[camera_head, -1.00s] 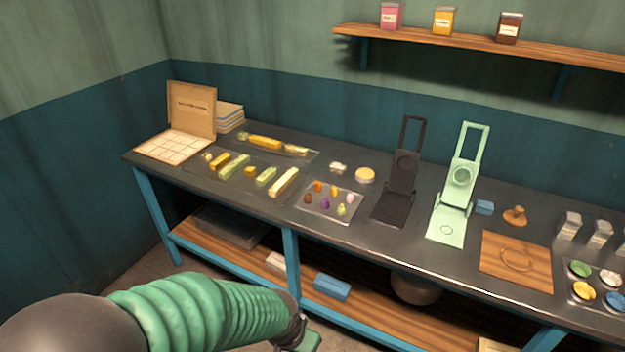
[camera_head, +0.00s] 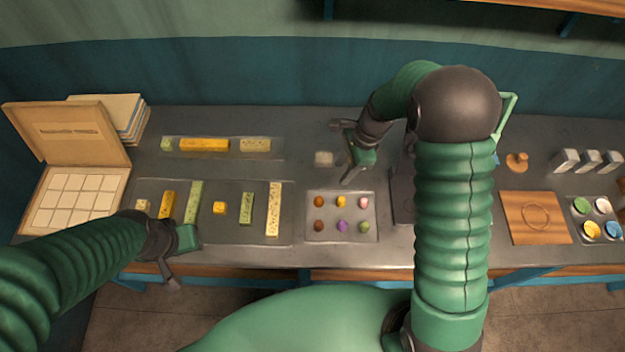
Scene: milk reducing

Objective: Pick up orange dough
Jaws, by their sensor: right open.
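A grey tray (camera_head: 311,237) in the middle of the table holds several small dough pieces in two rows. An orange dough piece (camera_head: 320,201) is at its back left, with a yellow-orange piece (camera_head: 341,202) beside it. A pink piece (camera_head: 363,202) is at the back right; brown (camera_head: 319,227), purple (camera_head: 342,227) and green (camera_head: 364,227) pieces form the front row. My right gripper (camera_head: 341,154) is open and empty, just behind the tray and apart from the dough. My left gripper (camera_head: 183,262) is at the table's front edge on the left; its jaws are unclear.
A tray of yellow and green bars (camera_head: 273,210) lies left of the dough. A compartment box (camera_head: 75,200) stands at far left. A wooden board (camera_head: 535,217) and a tray of coloured bowls (camera_head: 597,218) are at right. My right arm covers much of the presses' area.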

